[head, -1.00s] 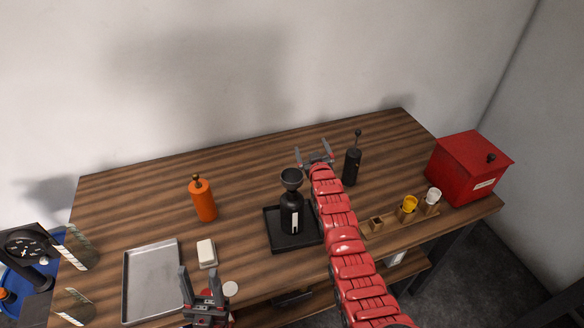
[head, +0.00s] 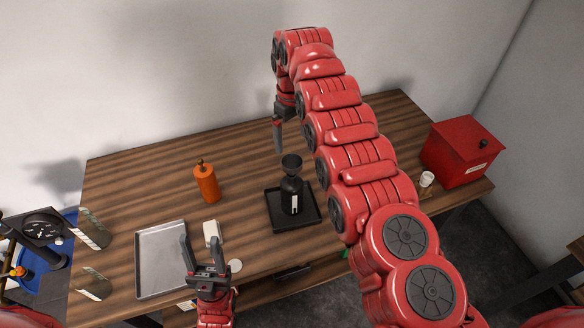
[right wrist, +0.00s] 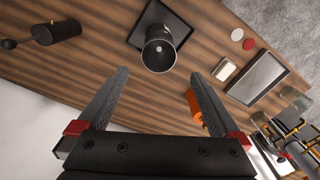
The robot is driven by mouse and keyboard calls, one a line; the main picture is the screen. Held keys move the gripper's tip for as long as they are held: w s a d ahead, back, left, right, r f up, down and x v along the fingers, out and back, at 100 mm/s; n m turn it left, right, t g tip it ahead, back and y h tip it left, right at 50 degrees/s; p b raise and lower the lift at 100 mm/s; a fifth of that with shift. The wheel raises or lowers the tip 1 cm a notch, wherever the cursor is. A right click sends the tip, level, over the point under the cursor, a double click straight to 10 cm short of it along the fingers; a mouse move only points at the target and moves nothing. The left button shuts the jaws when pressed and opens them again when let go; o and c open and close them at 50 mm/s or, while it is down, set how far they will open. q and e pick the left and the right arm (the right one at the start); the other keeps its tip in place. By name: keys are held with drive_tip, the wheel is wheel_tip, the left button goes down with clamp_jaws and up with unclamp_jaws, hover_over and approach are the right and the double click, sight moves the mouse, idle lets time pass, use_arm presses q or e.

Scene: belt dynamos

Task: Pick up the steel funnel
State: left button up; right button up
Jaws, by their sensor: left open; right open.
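The funnel (head: 291,162) is a dark cone with a wide mouth. It sits on top of a black bottle (head: 292,196) with a white label, which stands upright on a black square tray (head: 276,222). In the right wrist view the funnel mouth (right wrist: 158,52) faces the camera, beyond and between the fingertips. My right gripper (head: 278,148) points down above the table behind the funnel, open and empty; its open fingers also show in the right wrist view (right wrist: 158,76). My left gripper (head: 202,242) is open and empty near the front edge, by the metal tray.
An orange bottle (head: 206,184) stands left of the funnel. A metal tray (head: 160,260) and a white block (head: 212,233) lie front left. A red box (head: 462,155) is at the right. A black knobbed grinder (right wrist: 60,31) shows in the right wrist view. The back left table is clear.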

sight(292, 161)
wheel_tip(292, 161, down, 10)
drive_tip(key=b, duration=0.9)
drive_tip(key=shift+f, duration=0.25)
drive_tip(key=shift+w, duration=0.1)
drive_tip(key=shift+f+p, duration=0.4)
drive_tip(key=shift+p, duration=0.1)
wheel_tip(292, 161, down, 3)
drive_tip(key=shift+p, duration=0.85)
drive_tip(key=shift+f, duration=0.55)
clamp_jaws()
